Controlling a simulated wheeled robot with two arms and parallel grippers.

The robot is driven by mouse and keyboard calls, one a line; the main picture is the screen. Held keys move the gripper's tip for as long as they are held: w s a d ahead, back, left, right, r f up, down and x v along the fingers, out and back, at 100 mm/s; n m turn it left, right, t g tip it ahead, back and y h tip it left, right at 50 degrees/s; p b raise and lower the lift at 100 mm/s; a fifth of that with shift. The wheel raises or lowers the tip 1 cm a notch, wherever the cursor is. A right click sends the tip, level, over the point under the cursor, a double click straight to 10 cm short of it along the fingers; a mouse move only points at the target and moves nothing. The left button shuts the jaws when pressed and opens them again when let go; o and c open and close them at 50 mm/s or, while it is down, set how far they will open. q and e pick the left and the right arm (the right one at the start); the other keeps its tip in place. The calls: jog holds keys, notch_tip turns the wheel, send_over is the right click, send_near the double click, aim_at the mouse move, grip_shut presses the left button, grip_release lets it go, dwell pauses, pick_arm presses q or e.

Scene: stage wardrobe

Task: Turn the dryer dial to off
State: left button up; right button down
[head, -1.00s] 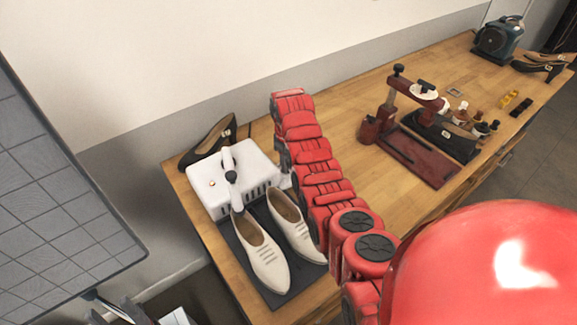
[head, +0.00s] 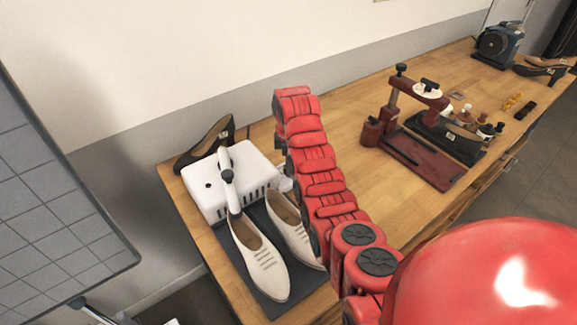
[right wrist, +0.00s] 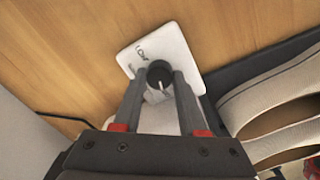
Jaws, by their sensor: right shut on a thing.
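Lettering that looks like "LOW" is beside the dial. A pale pointer line on the dial faces the lower side of that view, toward my wrist. My right gripper (right wrist: 158,82) is shut on the dial, one finger on each side. My left gripper is not in view.
White shoes (head: 258,258) stand on a dark mat (head: 238,262) in front of the dryer. A black shoe (head: 205,150) is behind it. A dark red stand (head: 425,160) with bottles is farther right on the wooden bench (head: 345,130). The bench middle is clear.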

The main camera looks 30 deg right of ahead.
dwell(0.5)
jog(key=shift+c, duration=2.3)
grip_release()
jog(key=shift+r, duration=0.1)
notch_tip(320, 180, up, 17)
jog(key=p, duration=0.7)
jog(key=shift+s+a, duration=0.15)
jog(key=shift+s, duration=0.25)
jog(key=shift+r, duration=0.1)
